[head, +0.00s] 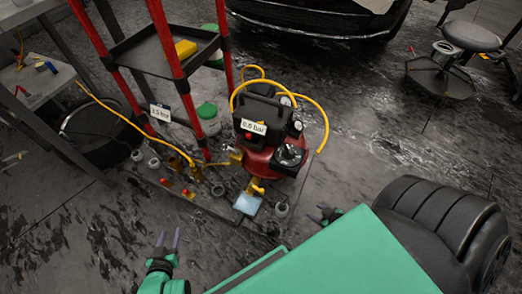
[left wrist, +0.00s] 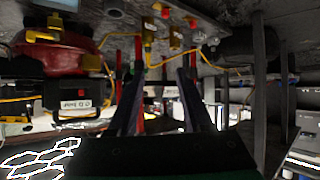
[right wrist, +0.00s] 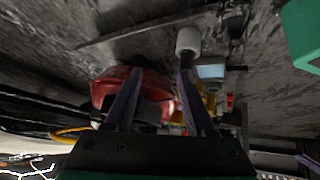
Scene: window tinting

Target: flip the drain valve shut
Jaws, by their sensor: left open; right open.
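My left gripper (head: 168,238) is open and empty, in front and left of the compressor. My right gripper (head: 323,213) is open and empty, right of the fitting and apart from it. The right wrist view shows the red tank (right wrist: 108,88) behind the fingers and the pad (right wrist: 210,72) to their right.
Several brass fittings with red knobs (head: 188,193) lie left of the compressor. A red-legged rack (head: 172,75) with a yellow sponge (head: 186,49) stands behind. Yellow hoses (head: 120,115) cross there. A green-lidded container (head: 208,117) stands beside the rack.

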